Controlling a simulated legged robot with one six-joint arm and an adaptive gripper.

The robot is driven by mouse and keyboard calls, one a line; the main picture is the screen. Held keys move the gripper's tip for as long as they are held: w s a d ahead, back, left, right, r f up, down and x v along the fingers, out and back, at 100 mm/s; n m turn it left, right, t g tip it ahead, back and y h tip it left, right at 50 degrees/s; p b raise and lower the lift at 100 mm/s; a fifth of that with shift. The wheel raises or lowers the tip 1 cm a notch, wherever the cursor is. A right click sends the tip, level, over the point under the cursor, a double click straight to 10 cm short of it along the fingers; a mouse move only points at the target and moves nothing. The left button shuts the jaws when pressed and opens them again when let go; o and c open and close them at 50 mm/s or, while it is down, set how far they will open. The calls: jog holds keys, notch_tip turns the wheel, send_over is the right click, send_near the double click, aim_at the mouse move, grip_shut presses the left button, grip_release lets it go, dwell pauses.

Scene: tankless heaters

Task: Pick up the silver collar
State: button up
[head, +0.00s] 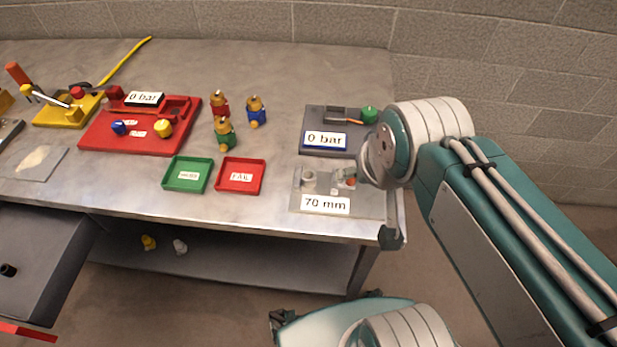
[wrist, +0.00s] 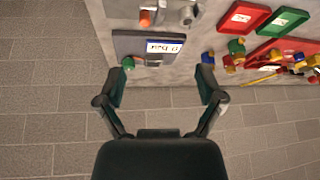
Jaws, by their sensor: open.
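A small silver ring-shaped part, which looks like the silver collar (head: 308,180), sits on the grey plate labelled 70 mm (head: 372,207) at the right end of the bench. It also appears in the wrist view (wrist: 187,14) near the top edge, partly unclear. My gripper (wrist: 163,85) is open and empty in the wrist view, with its fingers apart. The collar lies beyond the fingertips, toward the top of that picture, and is not touched. In the head view the gripper itself is hidden by my arm.
A grey 0 bar unit with a green knob (head: 369,115) stands behind the plate. An orange piece (wrist: 145,18) is beside the collar. Green (head: 187,190) and red (head: 241,191) trays, several coloured fittings and a red fixture (head: 110,140) lie left. A grey block wall (head: 480,80) is behind.

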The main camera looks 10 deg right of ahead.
jog(key=w+a+f+m+g, duration=0.2)
jog(key=w+m+g, duration=0.1)
jog(key=w+m, duration=0.65)
jog(key=m+g, duration=0.2)
jog(key=m, duration=1)
send_over(309, 175)
notch_tip(309, 175, down, 6)
notch_tip(309, 175, down, 11)
jog(key=shift+r, duration=0.15)
grip_shut()
